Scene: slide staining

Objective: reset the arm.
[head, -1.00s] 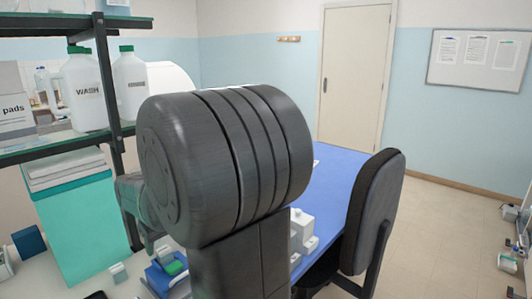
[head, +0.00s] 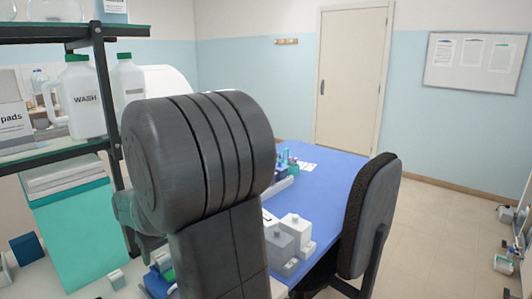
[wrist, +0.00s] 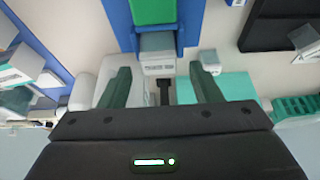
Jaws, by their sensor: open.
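My gripper (wrist: 162,88) shows in the wrist view with its two dark green fingers spread wide apart and nothing between them. A blue holder (wrist: 117,22) with a green top part (wrist: 152,11) lies beyond the fingertips at the top of that view. In the head view my own thick dark arm joint fills the middle and hides the gripper and part of the bench. A blue and green piece (head: 158,280) shows at the arm's lower left.
A shelf rack (head: 104,95) with a WASH jug (head: 82,100) stands left, above a teal box (head: 75,235). A blue mat (head: 325,190) lies beyond my arm, with grey-white blocks (head: 288,242) on the table. A dark chair (head: 370,215) stands right. Open floor (head: 440,215) lies beyond it.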

